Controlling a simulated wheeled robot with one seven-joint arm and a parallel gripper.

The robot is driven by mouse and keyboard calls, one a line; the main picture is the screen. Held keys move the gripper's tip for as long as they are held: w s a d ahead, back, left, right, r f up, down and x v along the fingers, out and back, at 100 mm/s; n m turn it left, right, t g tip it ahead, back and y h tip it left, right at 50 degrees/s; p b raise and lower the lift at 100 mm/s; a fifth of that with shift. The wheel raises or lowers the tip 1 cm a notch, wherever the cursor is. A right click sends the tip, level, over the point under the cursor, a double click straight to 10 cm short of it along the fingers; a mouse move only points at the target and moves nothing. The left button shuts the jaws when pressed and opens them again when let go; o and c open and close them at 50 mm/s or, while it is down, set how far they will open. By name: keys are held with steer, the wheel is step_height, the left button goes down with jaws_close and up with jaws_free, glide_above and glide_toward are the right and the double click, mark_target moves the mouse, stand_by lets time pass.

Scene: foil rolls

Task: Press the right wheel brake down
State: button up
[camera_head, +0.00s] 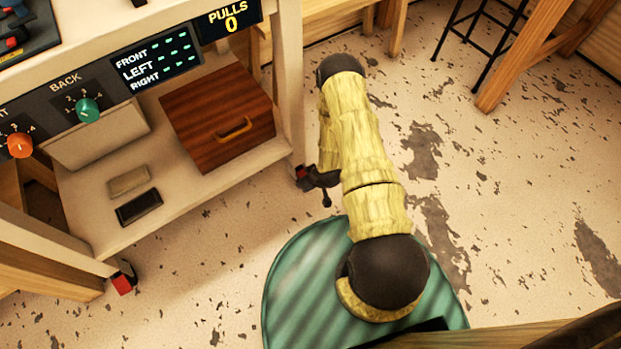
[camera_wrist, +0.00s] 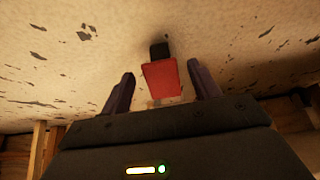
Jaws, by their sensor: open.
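The right wheel brake (camera_head: 302,173) is a small red pedal at the foot of the cart's right front leg. It is largely hidden by my gripper (camera_head: 316,188) in the head view. In the wrist view the red brake pedal (camera_wrist: 161,80) shows between the two dark fingers of my gripper (camera_wrist: 161,69), with a black part beyond it. My gripper is open and close to the brake; I cannot tell whether it touches it. The left wheel brake (camera_head: 122,284), also red, sits at the foot of the left front leg.
The white cart (camera_head: 200,195) carries a brown drawer box (camera_head: 218,117) on its lower shelf, and orange and green knobs above. A display (camera_head: 155,60) reads FRONT, LEFT, RIGHT. A black stool (camera_head: 470,40) stands at the back. The floor to the right is clear.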

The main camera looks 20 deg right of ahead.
steer(key=shift+r, duration=0.1)
steer(key=p+v, duration=0.8)
steer(key=v, duration=0.9)
steer(key=shift+r, duration=0.1)
